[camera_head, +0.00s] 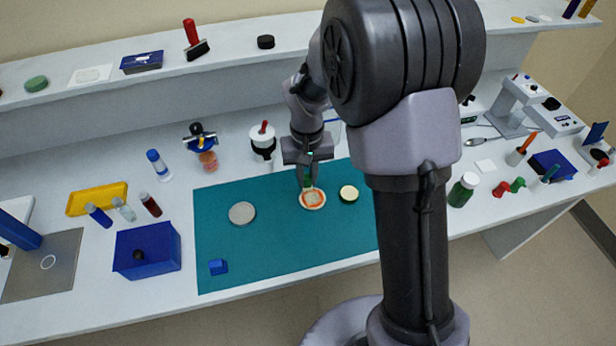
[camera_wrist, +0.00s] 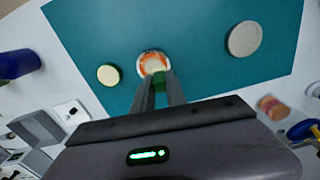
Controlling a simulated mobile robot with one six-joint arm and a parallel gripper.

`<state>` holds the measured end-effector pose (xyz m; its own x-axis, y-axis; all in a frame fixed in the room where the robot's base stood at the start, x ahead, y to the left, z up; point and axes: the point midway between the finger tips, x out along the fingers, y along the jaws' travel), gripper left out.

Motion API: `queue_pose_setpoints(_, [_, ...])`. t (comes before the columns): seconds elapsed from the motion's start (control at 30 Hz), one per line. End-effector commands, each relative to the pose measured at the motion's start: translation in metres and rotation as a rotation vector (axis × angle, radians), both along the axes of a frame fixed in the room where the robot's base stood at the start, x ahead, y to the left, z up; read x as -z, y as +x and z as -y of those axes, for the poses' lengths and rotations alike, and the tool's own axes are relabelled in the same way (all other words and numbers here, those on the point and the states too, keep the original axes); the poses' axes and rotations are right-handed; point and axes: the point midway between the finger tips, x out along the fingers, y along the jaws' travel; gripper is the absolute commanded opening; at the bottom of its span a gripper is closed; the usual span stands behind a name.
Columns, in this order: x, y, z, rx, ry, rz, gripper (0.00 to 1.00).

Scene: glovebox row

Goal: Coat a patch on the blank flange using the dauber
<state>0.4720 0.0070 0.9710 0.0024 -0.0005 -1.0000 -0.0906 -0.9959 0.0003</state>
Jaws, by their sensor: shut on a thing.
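My gripper (camera_head: 307,184) is shut on a small green piece (camera_wrist: 159,80), which I take to be the dauber; its lower end is hard to make out. It is over the near edge, in the wrist view, of a pale round disc (camera_head: 312,199) with a smeared orange patch on its face. The disc also shows in the wrist view (camera_wrist: 153,64); I cannot tell if the dauber touches it. A plain grey disc (camera_head: 242,213) lies flat to the left on the teal mat. I cannot tell for sure which disc is the blank flange.
The teal mat (camera_head: 290,245) is clear in front, apart from a small blue block (camera_head: 218,267). A blue bin (camera_head: 147,250) and several bottles stand left.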

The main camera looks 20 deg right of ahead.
Motion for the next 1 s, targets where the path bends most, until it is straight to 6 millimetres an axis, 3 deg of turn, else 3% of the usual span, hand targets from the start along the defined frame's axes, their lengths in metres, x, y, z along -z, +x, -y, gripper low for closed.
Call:
queue_pose_setpoints(0.3, [-0.026,0.001,-0.002,0.001,0.000,0.000,0.00])
queue_pose_setpoints(1.0, [-0.026,0.001,-0.001,0.001,0.000,0.000,0.00])
